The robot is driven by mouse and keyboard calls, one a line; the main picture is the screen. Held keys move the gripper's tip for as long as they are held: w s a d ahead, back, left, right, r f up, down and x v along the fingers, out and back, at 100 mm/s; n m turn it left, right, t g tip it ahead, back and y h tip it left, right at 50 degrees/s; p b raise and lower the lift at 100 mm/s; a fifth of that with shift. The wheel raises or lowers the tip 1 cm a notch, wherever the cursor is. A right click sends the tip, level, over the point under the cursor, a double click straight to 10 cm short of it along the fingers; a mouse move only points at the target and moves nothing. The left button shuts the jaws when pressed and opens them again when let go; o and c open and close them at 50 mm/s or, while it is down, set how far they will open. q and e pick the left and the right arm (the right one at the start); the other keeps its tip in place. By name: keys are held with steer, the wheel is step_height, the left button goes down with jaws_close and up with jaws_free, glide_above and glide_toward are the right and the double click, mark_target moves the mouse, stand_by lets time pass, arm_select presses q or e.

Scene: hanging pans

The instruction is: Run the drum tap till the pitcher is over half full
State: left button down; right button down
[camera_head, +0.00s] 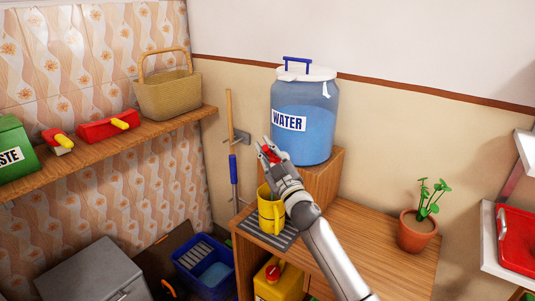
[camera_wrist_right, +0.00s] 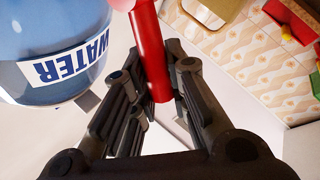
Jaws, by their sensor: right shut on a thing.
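The blue water drum (camera_head: 316,145) with a white lid stands on a wooden block at the back of the counter. It also fills the upper left of the right wrist view (camera_wrist_right: 50,25). My right gripper (camera_head: 269,150) is at the drum's lower front, shut on the red tap handle (camera_wrist_right: 152,50), which lies between its fingers in the wrist view. The yellow pitcher (camera_head: 267,214) stands upright on a grey striped mat (camera_head: 284,241), below the gripper. The gripper hides the spout and part of the pitcher; I cannot see its water level. My left gripper is not in view.
A potted plant (camera_head: 417,232) stands on the counter (camera_head: 370,220) at the right. A blue bin (camera_head: 203,268) and a grey box (camera_head: 95,275) are low at the left. A shelf (camera_head: 150,127) holds a basket (camera_head: 168,96) and red-and-yellow items.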

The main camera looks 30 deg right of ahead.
stand_by(0.3)
steer(key=c, duration=1.4)
jaws_free()
steer(key=shift+s, duration=0.1)
steer(key=v, duration=1.2)
steer(key=shift+c, duration=0.3)
